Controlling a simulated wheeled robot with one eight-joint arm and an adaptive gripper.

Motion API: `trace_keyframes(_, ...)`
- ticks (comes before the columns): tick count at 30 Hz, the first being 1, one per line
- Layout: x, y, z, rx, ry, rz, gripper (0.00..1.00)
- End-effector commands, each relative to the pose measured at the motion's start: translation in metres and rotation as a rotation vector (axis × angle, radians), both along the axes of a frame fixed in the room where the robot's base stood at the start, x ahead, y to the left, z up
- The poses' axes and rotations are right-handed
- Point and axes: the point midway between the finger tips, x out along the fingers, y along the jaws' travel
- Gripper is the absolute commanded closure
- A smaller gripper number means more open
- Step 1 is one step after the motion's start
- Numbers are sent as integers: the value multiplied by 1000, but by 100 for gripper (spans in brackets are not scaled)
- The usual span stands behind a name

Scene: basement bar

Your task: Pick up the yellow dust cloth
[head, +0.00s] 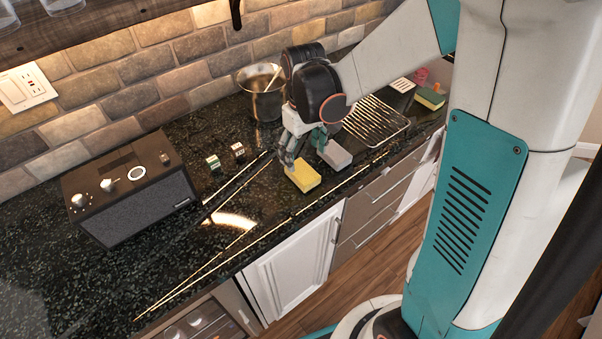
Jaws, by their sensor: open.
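A yellow block-shaped piece (303,177), the only mainly yellow thing near my gripper, lies on the dark speckled counter close to its front edge. It looks more like a thick pad than a loose cloth. My gripper (302,151) points down just behind and above it, with its fingers apart and nothing seen between them. The fingertips overlap the pad's back edge in the picture; I cannot tell whether they touch it.
A grey block (336,156) lies close to the right of the yellow piece. A wire rack (377,122), a metal pot (259,101) and a green-topped sponge (430,98) stand farther back. Two small boxes (213,163) (238,151) and a radio (132,189) are left. The front-left counter is mostly clear.

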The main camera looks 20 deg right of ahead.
Motion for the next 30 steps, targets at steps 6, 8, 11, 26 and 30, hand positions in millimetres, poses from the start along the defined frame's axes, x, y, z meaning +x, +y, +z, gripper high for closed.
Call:
trace_keyframes(6, 0, 0, -16, 0, 0, 0, 25)
trace_keyframes(8, 0, 0, -18, 0, 0, 0, 25)
trace_keyframes(11, 1, 1, -28, 0, 0, 0, 25)
trace_keyframes(26, 2, 1, -66, -1, -1, 0, 25)
trace_keyframes(30, 2, 1, -66, -1, -1, 0, 50)
